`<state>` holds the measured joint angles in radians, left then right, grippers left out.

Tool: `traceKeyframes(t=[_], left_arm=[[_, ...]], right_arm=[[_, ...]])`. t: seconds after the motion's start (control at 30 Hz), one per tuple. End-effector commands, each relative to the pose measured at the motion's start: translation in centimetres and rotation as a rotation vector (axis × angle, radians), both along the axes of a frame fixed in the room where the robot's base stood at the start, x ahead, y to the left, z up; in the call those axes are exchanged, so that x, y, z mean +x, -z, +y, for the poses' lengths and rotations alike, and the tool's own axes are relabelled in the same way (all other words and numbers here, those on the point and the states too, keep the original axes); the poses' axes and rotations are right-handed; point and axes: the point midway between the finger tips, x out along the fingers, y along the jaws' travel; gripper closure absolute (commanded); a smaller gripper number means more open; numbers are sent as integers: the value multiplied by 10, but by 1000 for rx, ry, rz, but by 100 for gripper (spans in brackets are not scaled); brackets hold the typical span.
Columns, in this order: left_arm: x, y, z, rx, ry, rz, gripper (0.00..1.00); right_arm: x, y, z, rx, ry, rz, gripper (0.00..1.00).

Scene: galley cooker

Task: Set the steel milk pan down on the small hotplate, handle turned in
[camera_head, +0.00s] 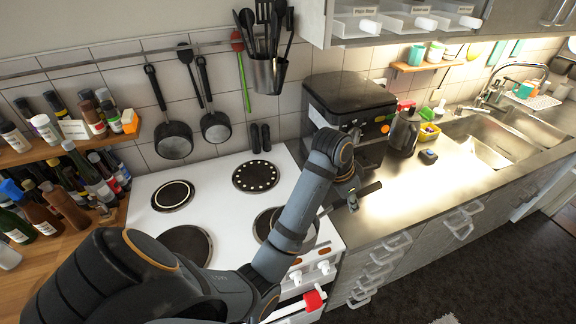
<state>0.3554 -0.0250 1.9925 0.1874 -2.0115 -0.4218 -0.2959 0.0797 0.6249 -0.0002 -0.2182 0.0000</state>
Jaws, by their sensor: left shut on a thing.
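My left gripper (348,194) is shut on the dark handle (369,189) of the steel milk pan, near the right edge of the cooker. The handle points right, toward the worktop. My forearm hides most of the pan; a bit of its grey side (311,236) shows right of the arm, over the front right of the cooker. I cannot tell whether the pan touches the hob. The white cooker top (222,211) has a back left hotplate (173,195) with a pale ring, a back right hotplate (255,176) with white dots, and a larger front left hotplate (186,246). My right gripper is out of view.
A coffee machine (349,105) and a dark kettle (404,132) stand on the steel worktop at right. Bottles (70,206) crowd the left side. Pans (174,139) and a utensil pot (268,75) hang behind the cooker. The back hotplates are bare.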

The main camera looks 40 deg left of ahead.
Motion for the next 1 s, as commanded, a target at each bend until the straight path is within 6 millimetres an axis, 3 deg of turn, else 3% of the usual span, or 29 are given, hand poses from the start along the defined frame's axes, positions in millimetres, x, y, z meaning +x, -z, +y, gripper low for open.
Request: traceKeyframes(t=[0.03,0.13,0.27,0.4,0.57,0.8,1.0], left_arm=[[6,14,13,11,-3,-2,100],[18,22,37,12,-6,2,100],[35,28,67,8,-5,5,100],[49,58,90,4,-5,6,100],[60,82,105,1,-3,2,100],[63,92,111,3,-1,0,100],[64,119,113,1,-1,2,100]], right_arm=[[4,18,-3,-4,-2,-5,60],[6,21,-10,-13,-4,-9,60],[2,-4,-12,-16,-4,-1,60],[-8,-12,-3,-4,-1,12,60],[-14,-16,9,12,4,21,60],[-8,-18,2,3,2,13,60],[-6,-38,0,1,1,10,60]])
